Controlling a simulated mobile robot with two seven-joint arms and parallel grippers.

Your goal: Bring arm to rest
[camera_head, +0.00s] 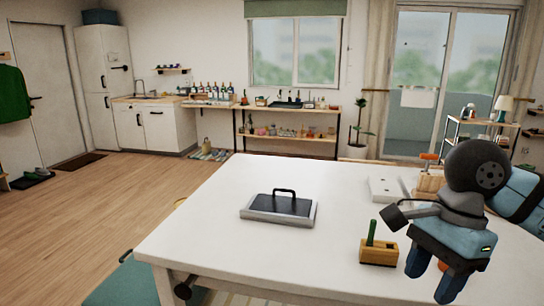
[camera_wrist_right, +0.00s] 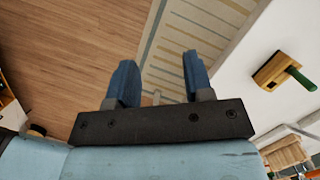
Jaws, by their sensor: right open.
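My right gripper (camera_head: 433,276) is at the right of the head view, in front of the table's right part, with its two blue fingers apart and nothing between them. In the right wrist view the open fingers (camera_wrist_right: 155,78) point over the table's edge toward the floor and a striped rug. My left gripper is not in view.
The table's left and middle front are clear.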

